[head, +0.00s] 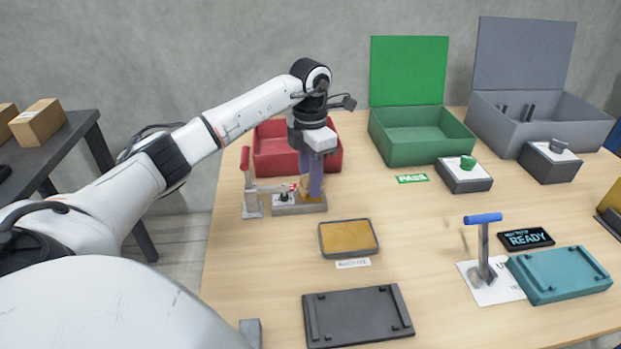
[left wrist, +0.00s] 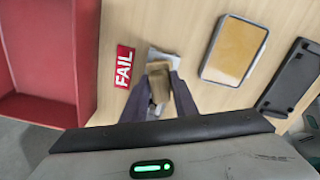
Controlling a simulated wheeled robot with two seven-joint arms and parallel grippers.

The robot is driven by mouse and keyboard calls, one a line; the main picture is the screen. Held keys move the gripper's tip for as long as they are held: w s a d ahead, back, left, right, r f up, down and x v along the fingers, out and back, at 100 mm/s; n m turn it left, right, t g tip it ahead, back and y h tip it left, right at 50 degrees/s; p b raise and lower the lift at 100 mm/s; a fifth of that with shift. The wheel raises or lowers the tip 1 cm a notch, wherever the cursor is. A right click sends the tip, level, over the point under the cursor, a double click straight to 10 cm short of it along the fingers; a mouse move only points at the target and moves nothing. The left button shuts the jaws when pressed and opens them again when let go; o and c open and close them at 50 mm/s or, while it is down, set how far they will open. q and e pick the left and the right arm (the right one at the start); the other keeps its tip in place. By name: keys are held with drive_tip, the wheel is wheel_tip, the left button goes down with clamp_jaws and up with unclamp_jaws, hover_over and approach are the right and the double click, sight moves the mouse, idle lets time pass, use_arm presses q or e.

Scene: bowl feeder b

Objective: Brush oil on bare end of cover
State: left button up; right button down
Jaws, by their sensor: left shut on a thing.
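My left gripper (head: 312,190) is shut on a tan, block-like thing (left wrist: 160,84), low over a small metal clamp fixture (head: 287,209) with a red-handled lever. In the left wrist view the thing sits between the two fingers (left wrist: 160,98). The fingers hide much of it, so I cannot tell if it is a brush or touches the fixture. A shallow tray of amber, oil-like fill (head: 348,238) stands to the right of the fixture. A teal plate (head: 560,275) and a dark plate (head: 340,318) lie on the table; I cannot tell which is the cover. My right gripper is not in view.
A blue-handled tool (head: 483,219) stands on a white sheet beside a READY display (head: 526,238). A red bin (head: 265,157), a green box (head: 420,148) and a grey box (head: 550,128) line the back. Free table lies right of the amber tray.

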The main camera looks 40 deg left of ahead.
use_arm(q)
drive_tip(key=shift+f, duration=0.55)
drive_tip(key=shift+s+a+r, duration=0.1)
drive_tip(key=shift+s+a, duration=0.55)
drive_tip(key=shift+s, duration=0.15)
drive_tip(key=shift+s+a+p, duration=0.4)
drive_tip(key=shift+s+a, duration=0.35)
drive_tip(key=shift+s, duration=0.1)
clamp_jaws()
drive_tip(key=shift+s+a+p, duration=0.1)
drive_tip(key=shift+p, duration=0.4)
drive_tip(key=shift+w+d+r+p, duration=0.2)
drive_tip(key=shift+w+d+p, duration=0.3)
drive_tip(key=shift+w, duration=0.2)
drive_tip(key=shift+w+d, duration=0.95)
drive_tip(key=shift+w, duration=0.05)
drive_tip(key=shift+r+p, duration=2.8)
drive_tip(key=shift+r, duration=0.25)
